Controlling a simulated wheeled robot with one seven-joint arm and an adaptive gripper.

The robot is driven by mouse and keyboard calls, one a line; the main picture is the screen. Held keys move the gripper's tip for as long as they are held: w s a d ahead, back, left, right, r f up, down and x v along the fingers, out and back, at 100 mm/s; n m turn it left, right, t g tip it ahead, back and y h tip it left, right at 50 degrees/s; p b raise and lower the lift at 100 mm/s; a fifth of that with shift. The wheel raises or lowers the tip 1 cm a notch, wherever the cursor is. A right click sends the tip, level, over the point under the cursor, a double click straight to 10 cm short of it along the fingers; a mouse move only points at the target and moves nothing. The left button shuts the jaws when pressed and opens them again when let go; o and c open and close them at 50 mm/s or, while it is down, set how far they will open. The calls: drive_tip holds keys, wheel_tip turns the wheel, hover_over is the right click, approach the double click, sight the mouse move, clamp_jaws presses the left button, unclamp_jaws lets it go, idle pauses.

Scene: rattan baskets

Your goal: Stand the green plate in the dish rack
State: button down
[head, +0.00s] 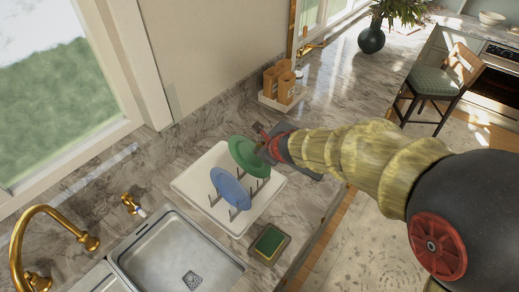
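The green plate (243,154) is tilted over the back right part of the white dish rack (188,184). My gripper (264,146) is at the plate's right edge and appears shut on it; the fingertips are small and partly hidden. A blue plate (229,187) stands tilted in the rack, just in front and to the left of the green plate. Rack prongs (212,200) show beside the blue plate. I cannot tell whether the green plate's lower edge touches the rack or its prongs.
A metal sink (170,250) with a gold tap (60,222) lies front left of the rack. A green sponge in a holder (269,243) sits near the counter's front edge. Brown canisters (279,84) stand on a tray behind. Marble counter (335,75) is clear further back.

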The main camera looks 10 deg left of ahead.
drive_tip(key=shift+f+b, duration=2.65)
drive_tip(key=shift+f, duration=0.2)
drive_tip(key=c, duration=2)
unclamp_jaws()
drive_tip(key=shift+o, duration=0.2)
drive_tip(key=shift+f, duration=0.1)
drive_tip(key=v, duration=1.2)
